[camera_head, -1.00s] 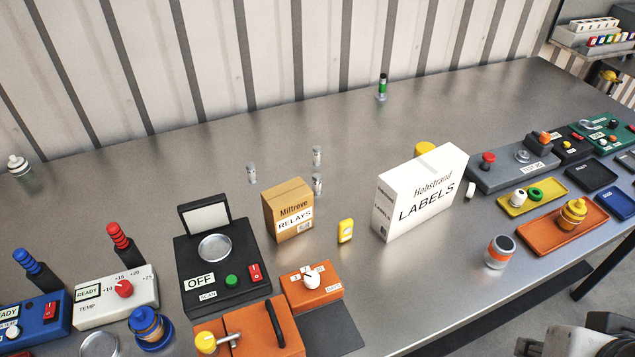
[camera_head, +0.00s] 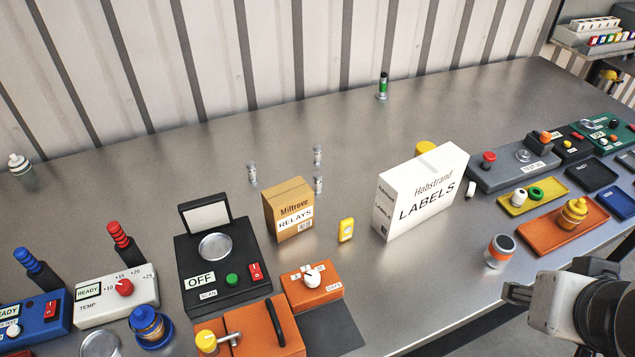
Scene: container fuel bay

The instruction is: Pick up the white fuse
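No thing is plainly marked as the white fuse. A small white piece (camera_head: 471,189) shows at the right edge of the white LABELS box (camera_head: 428,198), standing on the bench and partly hidden by the box; it may be the white fuse, but too little of it shows to be sure. A small yellow block (camera_head: 346,230) stands left of the box, fully visible. Part of my arm is at the lower right, beyond the bench's front edge and well apart from these things. My gripper's fingers cannot be made out there.
A cardboard RELAYS box (camera_head: 288,209) stands left of the yellow block. A yellow tray (camera_head: 547,185) and an orange tray (camera_head: 541,235) lie at the right. A grey-and-orange jar (camera_head: 499,251) stands near the front edge. The rear middle of the bench (camera_head: 300,120) is mostly clear.

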